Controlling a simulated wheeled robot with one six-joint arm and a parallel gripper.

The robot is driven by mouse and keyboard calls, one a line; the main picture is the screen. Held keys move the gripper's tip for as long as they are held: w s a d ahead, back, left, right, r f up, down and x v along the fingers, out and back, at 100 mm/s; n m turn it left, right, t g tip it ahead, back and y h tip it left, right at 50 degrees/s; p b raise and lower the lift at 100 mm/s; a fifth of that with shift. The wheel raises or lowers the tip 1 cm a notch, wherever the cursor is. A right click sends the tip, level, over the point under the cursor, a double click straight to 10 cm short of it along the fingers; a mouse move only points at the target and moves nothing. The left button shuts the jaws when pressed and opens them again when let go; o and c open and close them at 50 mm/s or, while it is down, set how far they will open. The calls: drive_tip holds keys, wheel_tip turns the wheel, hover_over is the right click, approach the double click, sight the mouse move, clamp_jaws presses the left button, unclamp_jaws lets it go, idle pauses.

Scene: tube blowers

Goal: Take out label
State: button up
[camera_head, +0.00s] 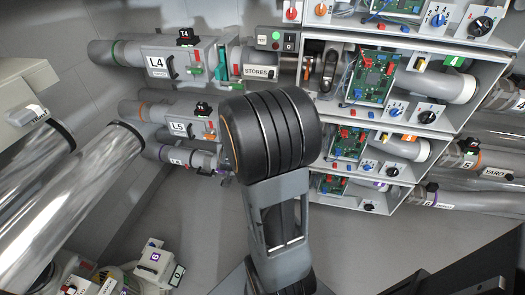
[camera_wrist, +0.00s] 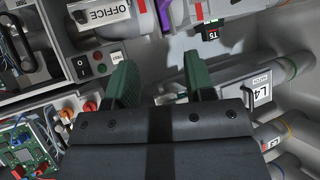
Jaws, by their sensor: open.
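In the wrist view my gripper (camera_wrist: 159,62) has its two green fingers apart with nothing between them. A white OFFICE label (camera_wrist: 103,14) sits on a grey pipe fitting at the upper left, beyond the left finger and apart from it. White tags read L4 (camera_wrist: 262,94) and L3 (camera_wrist: 271,143) at the right. In the head view a white STORES label (camera_head: 259,71) sits on a fitting left of the cabinet, and a YARD label (camera_head: 496,173) is at the far right. Which label the task means cannot be told.
A box with red and green buttons (camera_head: 276,40) is beside the cabinet (camera_head: 402,117), which holds circuit boards and knobs. Grey pipes run left and right of it. Large shiny tubes (camera_head: 62,205) stand at left. Bare grey floor (camera_head: 190,205) lies below the left pipes.

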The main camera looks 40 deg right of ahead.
drive_tip(key=s+d+f+m+g+h+b, duration=0.25)
drive_tip(key=s+d+f+h, duration=0.2)
drive_tip(key=d+f, duration=0.45)
drive_tip(key=d+r+b+x, duration=0.1)
drive_tip(key=r+b+x, duration=0.1)
drive_tip(key=x, duration=1.2)
drive_tip(key=shift+d+m+h+b, duration=0.2)
drive_tip(key=shift+m+h+b, duration=0.15)
drive_tip(key=shift+m+h, duration=0.1)
drive_tip(key=shift+t, duration=0.25)
clamp_jaws()
